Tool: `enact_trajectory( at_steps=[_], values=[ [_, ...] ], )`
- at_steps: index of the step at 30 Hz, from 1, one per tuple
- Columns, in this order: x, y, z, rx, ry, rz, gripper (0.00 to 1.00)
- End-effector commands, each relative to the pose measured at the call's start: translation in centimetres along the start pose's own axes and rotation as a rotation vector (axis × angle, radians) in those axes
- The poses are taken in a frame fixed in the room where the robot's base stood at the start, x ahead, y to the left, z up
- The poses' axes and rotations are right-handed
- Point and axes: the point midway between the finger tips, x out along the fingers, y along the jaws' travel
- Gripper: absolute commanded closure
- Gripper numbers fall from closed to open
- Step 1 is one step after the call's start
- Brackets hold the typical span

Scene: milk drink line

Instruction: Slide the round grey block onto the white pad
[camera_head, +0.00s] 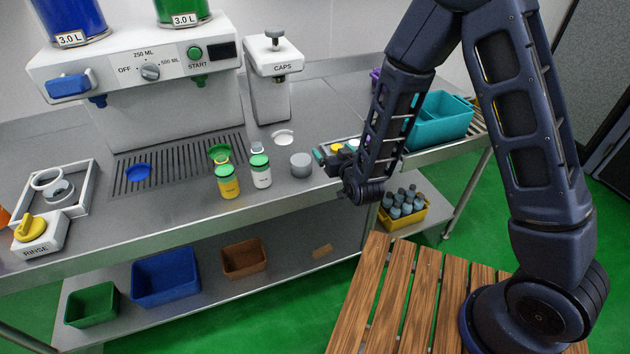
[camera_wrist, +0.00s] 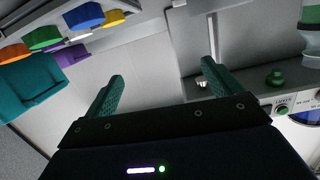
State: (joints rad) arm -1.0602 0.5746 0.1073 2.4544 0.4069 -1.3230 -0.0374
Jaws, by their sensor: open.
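The round grey block (camera_head: 301,164) stands upright on the steel counter, right of the bottles. The white pad (camera_head: 283,137) lies flat on the counter just behind it and slightly left; the block is apart from it. My gripper (camera_head: 321,154) is at the right of the block, close to it in the picture; I cannot tell the exact gap. Its two green fingers (camera_wrist: 162,72) are spread with nothing between them in the wrist view. Neither the block nor the pad can be made out in the wrist view.
A yellow bottle (camera_head: 228,182) and a white bottle (camera_head: 261,171), both green-capped, stand left of the block. The CAPS dispenser (camera_head: 270,80) stands behind the pad. A teal bin (camera_head: 440,122) is at right. The counter's front edge is close before the block.

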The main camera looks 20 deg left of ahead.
Motion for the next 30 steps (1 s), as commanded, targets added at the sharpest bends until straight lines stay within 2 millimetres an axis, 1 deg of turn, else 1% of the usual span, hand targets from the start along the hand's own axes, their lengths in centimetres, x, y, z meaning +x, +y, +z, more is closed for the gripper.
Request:
enact_trajectory(
  at_steps=[1,3,7,12,16,20,23,30],
  values=[
    [-0.5,-1.5,1.4,-0.013,0.016,-0.018,0.09],
    [-1.1,-3.1,2.8,-0.027,0.048,-0.035,0.09],
    [-2.4,-5.5,4.8,-0.049,0.103,-0.063,0.09],
    [-3.6,-7.2,6.2,-0.066,0.149,-0.085,0.09],
    [-3.8,-7.6,6.5,-0.070,0.161,-0.089,0.09],
    [-2.9,-7.7,6.3,-0.069,0.164,-0.088,0.09],
    [-1.6,-7.8,6.1,-0.069,0.164,-0.087,0.09],
    [2.2,-8.2,5.5,-0.069,0.164,-0.088,0.09]
  ],
)
